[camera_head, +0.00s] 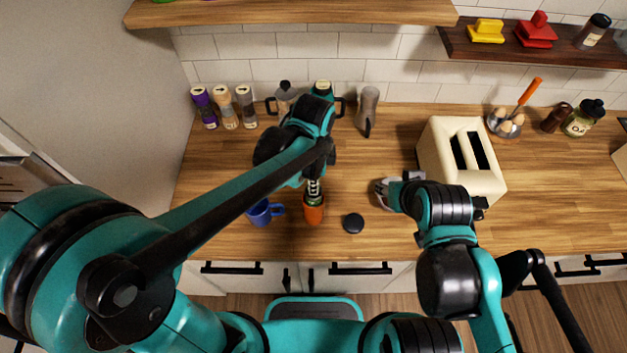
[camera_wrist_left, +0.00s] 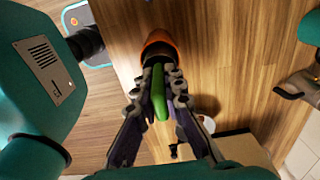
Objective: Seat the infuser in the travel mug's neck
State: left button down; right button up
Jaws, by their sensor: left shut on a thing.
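The orange travel mug (camera_head: 314,213) stands upright near the counter's front edge. In the left wrist view its orange body (camera_wrist_left: 160,38) shows just beyond my fingertips, with a dark neck. My left gripper (camera_head: 313,188) is directly above the mug. In the left wrist view my left gripper (camera_wrist_left: 160,80) is shut on a green-topped piece, which I take for the infuser (camera_wrist_left: 160,97). The infuser's lower part is hidden by the fingers, so I cannot tell how far it is inside the neck. My right gripper (camera_head: 385,191) hovers left of the toaster, apart from the mug; its jaw opening is unclear.
A blue mug (camera_head: 262,213) stands close left of the travel mug, and a black round lid (camera_head: 353,223) lies to its right. A cream toaster (camera_head: 462,160) is at the right. Several jars (camera_head: 226,108) line the back wall.

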aim_at(313, 208)
pick_arm(q)
jog(key=shift+f+b, duration=2.15)
jog(key=shift+f, duration=1)
jog(key=c, duration=1.5)
grip_release()
jog(key=shift+c, duration=0.2)
jog(key=shift+r, duration=0.1)
